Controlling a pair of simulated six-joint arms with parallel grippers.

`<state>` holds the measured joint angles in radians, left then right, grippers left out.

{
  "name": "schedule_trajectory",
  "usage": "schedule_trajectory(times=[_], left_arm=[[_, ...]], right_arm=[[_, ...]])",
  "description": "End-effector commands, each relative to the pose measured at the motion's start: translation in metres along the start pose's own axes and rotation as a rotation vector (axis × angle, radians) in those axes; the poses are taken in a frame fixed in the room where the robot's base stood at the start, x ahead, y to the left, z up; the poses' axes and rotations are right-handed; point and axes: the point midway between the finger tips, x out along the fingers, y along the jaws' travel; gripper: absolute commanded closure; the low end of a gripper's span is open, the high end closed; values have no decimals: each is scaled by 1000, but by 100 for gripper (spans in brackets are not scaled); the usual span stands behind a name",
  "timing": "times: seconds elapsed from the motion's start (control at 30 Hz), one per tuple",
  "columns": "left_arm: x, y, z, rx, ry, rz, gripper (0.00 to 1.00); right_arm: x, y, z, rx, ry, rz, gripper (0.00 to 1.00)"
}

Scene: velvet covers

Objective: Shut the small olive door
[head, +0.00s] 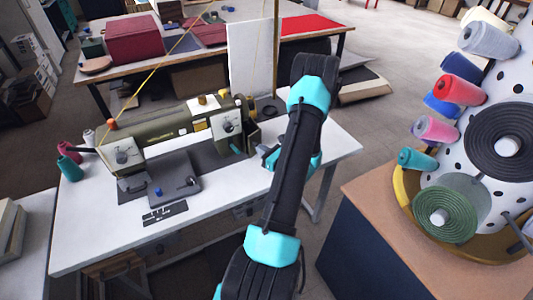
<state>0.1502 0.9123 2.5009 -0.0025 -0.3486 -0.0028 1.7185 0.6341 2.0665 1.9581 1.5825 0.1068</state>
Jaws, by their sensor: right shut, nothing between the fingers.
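An olive sewing machine (175,130) stands on the white table. At its right end a small olive door (252,136) appears to stand out at an angle from the machine body; how far it is open is hard to tell. My right gripper (268,154) is shut and empty, just right of and slightly below this door. Whether it touches the door cannot be told. My right arm hides part of the table behind the gripper. My left gripper is not in view.
Thread cones (70,168) stand at the table's left edge. A white board (252,68) rises behind the machine. A spool rack (480,190) stands on a cabinet at right. The white table (230,195) is clear in front of the machine's right half.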

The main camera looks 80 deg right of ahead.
Motion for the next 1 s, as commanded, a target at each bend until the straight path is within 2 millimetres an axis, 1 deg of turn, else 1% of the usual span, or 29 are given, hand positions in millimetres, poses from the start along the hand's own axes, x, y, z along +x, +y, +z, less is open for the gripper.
schedule_trajectory(times=[0.33, 0.5, 0.63, 1.0], left_arm=[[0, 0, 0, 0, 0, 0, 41], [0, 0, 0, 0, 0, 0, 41], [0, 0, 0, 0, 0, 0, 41], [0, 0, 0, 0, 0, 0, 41]], right_arm=[[2, 2, 0, 0, 0, 1, 100], [18, 14, 0, 0, 0, 3, 100], [28, 19, 0, -1, 1, 2, 100], [29, 19, 0, -1, -1, 1, 100]])
